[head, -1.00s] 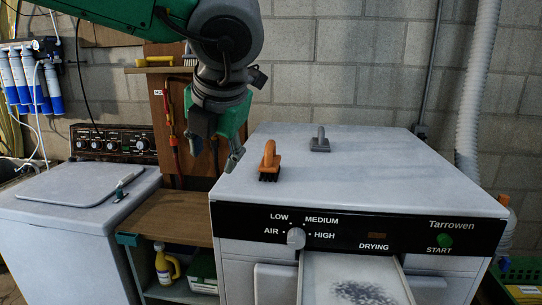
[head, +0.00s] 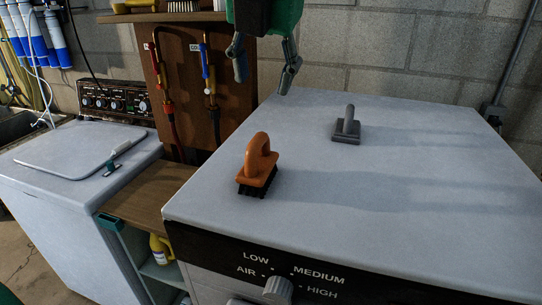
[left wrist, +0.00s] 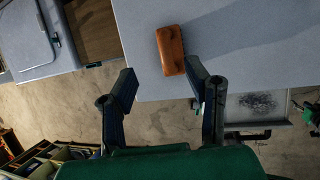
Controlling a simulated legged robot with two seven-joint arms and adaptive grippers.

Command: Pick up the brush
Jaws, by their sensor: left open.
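An orange-handled brush (head: 257,166) with dark bristles stands on the dryer top (head: 290,205), near its left edge in the head view. In the left wrist view the brush (left wrist: 170,50) lies just beyond the fingertips, closer to the right finger. My left gripper (head: 263,68) is open and empty, raised above the back of the dryer top in the head view; its fingers (left wrist: 160,88) are spread apart in the left wrist view. A grey brush-like tool (head: 347,127) stands farther back and to the right. My right gripper does not show.
A washer (head: 75,165) with a lid handle stands at the left. A wooden shelf (head: 150,195) with a yellow bottle (head: 160,248) below fills the gap. The dryer's control knob (head: 277,290) is at its front. The dryer top around the brush is clear.

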